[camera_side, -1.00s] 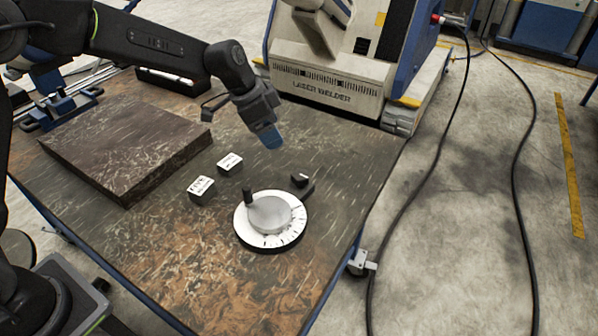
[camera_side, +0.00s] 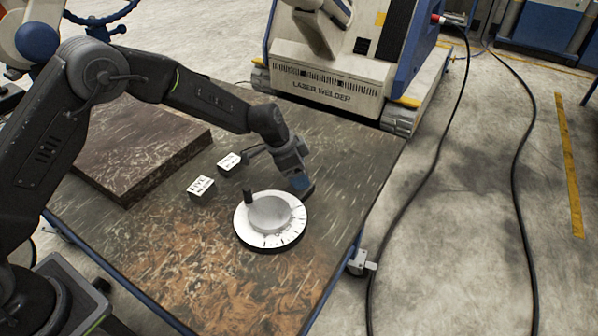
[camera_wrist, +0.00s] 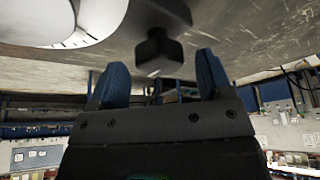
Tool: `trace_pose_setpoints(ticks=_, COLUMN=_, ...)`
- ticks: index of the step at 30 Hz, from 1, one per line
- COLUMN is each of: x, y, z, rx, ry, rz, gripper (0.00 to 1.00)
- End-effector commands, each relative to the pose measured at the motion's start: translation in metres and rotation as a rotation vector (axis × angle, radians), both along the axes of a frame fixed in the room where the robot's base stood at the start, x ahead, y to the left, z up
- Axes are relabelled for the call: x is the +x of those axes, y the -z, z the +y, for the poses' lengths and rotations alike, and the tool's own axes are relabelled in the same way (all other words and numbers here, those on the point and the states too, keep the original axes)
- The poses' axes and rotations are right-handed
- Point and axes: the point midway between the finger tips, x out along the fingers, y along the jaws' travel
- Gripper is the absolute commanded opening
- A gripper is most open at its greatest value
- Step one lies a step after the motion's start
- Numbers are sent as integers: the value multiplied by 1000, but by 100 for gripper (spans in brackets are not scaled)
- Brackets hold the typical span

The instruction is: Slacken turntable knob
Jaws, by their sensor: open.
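The turntable (camera_side: 270,240) is a white disc with tick marks, with a grey round platform on top and a dark upright peg (camera_side: 248,197) at its left side. The dark turntable knob (camera_wrist: 158,50) juts out beside the disc in the wrist view, on a short block. It lies ahead of the gap between my blue fingertips, with no contact visible. My gripper (camera_side: 301,186) is open and empty, low over the right back edge of the turntable, and it also shows in the wrist view (camera_wrist: 161,78). In the side view my gripper hides the knob.
Two small white-topped blocks (camera_side: 201,188) (camera_side: 229,161) stand left of the turntable. A thick dark slab (camera_side: 140,150) lies at the table's back left. A laser welder (camera_side: 330,85) stands behind the table. The table (camera_side: 200,270) is bare in front.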

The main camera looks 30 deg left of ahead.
Motion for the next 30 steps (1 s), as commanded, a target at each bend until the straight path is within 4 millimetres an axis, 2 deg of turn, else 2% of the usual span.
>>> trace_pose_setpoints(ticks=3, x=2, y=6, z=-2, rx=0, ry=0, rz=0, gripper=72)
trace_pose_setpoints(ticks=12, x=2, y=7, z=-2, rx=-1, ry=0, rz=-1, gripper=71)
trace_pose_setpoints(ticks=27, x=2, y=7, z=-2, rx=0, ry=0, rz=0, gripper=24)
trace_pose_setpoints(ticks=30, x=2, y=7, z=-2, rx=0, ry=-2, rz=0, gripper=23)
